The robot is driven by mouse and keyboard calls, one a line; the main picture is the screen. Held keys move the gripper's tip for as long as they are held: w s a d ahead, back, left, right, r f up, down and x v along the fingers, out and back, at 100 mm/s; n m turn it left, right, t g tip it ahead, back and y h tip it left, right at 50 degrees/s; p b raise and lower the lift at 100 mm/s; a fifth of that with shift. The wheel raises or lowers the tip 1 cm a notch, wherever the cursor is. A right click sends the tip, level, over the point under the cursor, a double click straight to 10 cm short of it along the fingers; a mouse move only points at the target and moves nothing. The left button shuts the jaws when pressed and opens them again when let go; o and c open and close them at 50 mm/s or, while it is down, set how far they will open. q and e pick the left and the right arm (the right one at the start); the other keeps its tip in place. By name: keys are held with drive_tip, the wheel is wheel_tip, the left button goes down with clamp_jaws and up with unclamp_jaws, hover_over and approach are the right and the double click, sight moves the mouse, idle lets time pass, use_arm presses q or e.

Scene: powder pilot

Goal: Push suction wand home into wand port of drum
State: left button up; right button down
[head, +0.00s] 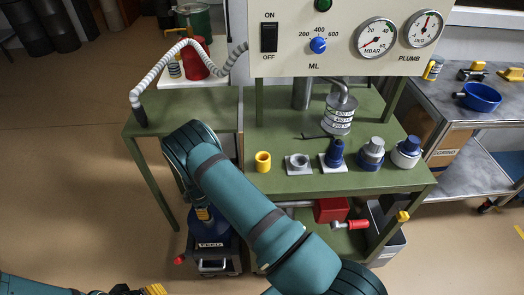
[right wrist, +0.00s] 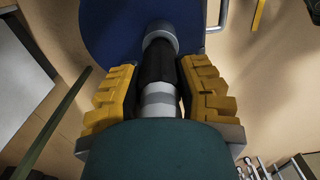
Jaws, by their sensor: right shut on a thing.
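The suction wand (right wrist: 158,62), with a black grip and pale grey tube, stands between the yellow fingers of my right gripper (right wrist: 160,90), which is shut on it in the right wrist view. Its far end meets a grey collar (right wrist: 160,36) over the blue drum (right wrist: 105,28); I cannot tell how deep it sits. In the head view the drum (head: 212,233) stands low beside the green table. My forearm hides most of the right gripper and the wand there. My left gripper (head: 142,290) is at the bottom left edge, partly cut off, its opening unclear.
The green table (head: 290,186) holds a yellow ring (head: 263,161), several fittings and a metal canister (head: 340,112). A gauge panel (head: 345,40) stands above it. A metal trolley (head: 455,110) stands right. Floor at left is clear.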

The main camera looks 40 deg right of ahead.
drive_tip(key=shift+f, duration=0.8)
drive_tip(key=c, duration=0.6)
unclamp_jaws()
drive_tip(key=c, duration=0.3)
drive_tip(key=shift+r+p, duration=2.15)
drive_tip(key=shift+r, duration=1.65)
